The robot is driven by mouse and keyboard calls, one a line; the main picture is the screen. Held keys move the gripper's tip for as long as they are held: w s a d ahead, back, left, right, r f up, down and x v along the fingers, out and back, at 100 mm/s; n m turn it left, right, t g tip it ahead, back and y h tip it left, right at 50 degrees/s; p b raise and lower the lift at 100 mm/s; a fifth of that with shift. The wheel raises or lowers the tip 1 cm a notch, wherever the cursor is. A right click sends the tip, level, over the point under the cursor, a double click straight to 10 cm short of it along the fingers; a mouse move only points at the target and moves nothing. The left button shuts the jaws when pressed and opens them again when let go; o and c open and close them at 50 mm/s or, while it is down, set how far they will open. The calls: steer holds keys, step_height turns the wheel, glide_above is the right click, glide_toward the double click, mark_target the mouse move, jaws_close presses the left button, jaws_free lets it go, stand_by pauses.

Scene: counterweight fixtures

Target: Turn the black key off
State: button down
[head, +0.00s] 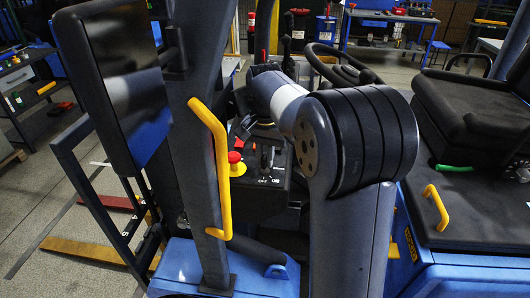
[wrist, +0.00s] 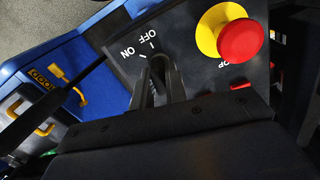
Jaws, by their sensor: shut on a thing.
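The black key (wrist: 158,66) stands on the dark control panel, beside white ON and OFF labels that read upside down in the wrist view. My gripper (wrist: 162,82) is shut on the key, with its dark fingers on either side of it. The fingers hide most of the key, and I cannot tell which mark it points to. In the head view, the panel (head: 253,187) is left of my arm, with its labels on the near edge. Dark shapes stand above the labels there, where key and fingertips are hard to tell apart.
A red emergency stop button on a yellow base (wrist: 238,40) sits close beside the key, and also shows in the head view (head: 236,162). A yellow handle on a post (head: 218,165) and a monitor (head: 115,75) stand to the left. A seat (head: 470,115) is at right.

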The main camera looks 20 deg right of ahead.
mark_target(265, 156)
steer(key=shift+n+p, duration=0.35)
steer(key=shift+n, duration=0.65)
steer(key=c, duration=1.4)
jaws_free()
steer(key=shift+c, duration=0.2)
step_height(265, 156, up, 11)
steer(key=shift+b, duration=0.4)
steer(key=shift+f, duration=0.25)
